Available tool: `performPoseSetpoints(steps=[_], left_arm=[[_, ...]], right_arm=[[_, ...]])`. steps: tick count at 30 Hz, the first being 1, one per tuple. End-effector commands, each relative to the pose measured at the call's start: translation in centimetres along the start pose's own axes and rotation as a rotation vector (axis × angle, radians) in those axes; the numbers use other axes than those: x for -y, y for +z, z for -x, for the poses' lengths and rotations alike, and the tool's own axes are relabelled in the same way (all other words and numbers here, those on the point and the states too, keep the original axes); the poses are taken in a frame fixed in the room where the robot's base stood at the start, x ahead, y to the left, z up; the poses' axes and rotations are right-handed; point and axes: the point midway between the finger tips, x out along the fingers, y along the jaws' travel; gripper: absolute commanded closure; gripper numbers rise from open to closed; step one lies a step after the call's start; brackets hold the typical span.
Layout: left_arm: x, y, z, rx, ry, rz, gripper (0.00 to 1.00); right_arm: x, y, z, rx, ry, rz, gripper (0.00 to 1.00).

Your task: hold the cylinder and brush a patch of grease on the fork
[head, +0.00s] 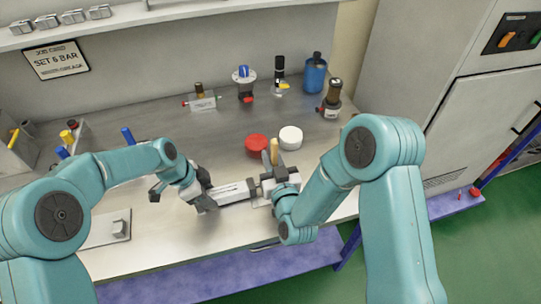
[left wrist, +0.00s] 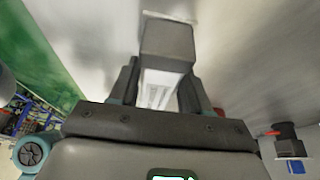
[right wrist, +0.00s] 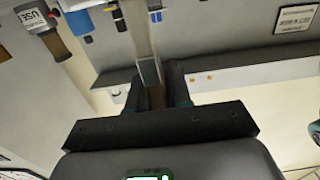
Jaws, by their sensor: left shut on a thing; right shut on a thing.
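My left gripper (head: 205,197) is shut on the cylinder (head: 234,191), a pale body with dark ends lying roughly level above the bench. In the left wrist view the cylinder's grey end block (left wrist: 166,46) sticks out past the jaws. My right gripper (head: 272,167) is at the cylinder's right end. It is shut on a slim tan and grey thing, seemingly the brush (right wrist: 157,97), whose long grey part runs away from the jaws in the right wrist view. The fork at the cylinder's right end is largely hidden by my right gripper; no grease can be made out.
A red round pot or lid (head: 257,144) and a white one (head: 291,138) stand just behind my right gripper. A blue bottle (head: 315,75) and a brown-topped container (head: 332,98) stand at the back right. A small plate with a block (head: 120,229) lies front left. The bench middle-left is clear.

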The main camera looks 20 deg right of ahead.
Motion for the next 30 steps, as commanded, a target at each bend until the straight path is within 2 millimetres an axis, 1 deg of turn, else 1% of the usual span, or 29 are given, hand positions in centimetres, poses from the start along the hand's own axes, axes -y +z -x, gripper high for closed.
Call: performPoseSetpoints(steps=[5, 24, 30], left_arm=[[0.1, 0.0, 0.1, -0.001, -0.002, 0.001, 0.80], [0.0, 0.0, 0.1, -0.001, -0.002, 0.000, 0.80], [0.0, 0.0, 0.1, -0.001, -0.002, 0.000, 0.80]], right_arm=[[0.0, -0.1, -0.2, -0.002, 0.000, 0.000, 1.00], [0.1, 0.3, -2.0, -0.001, 0.000, 0.000, 1.00], [0.1, 0.4, -1.7, 0.003, -0.001, 0.000, 1.00]])
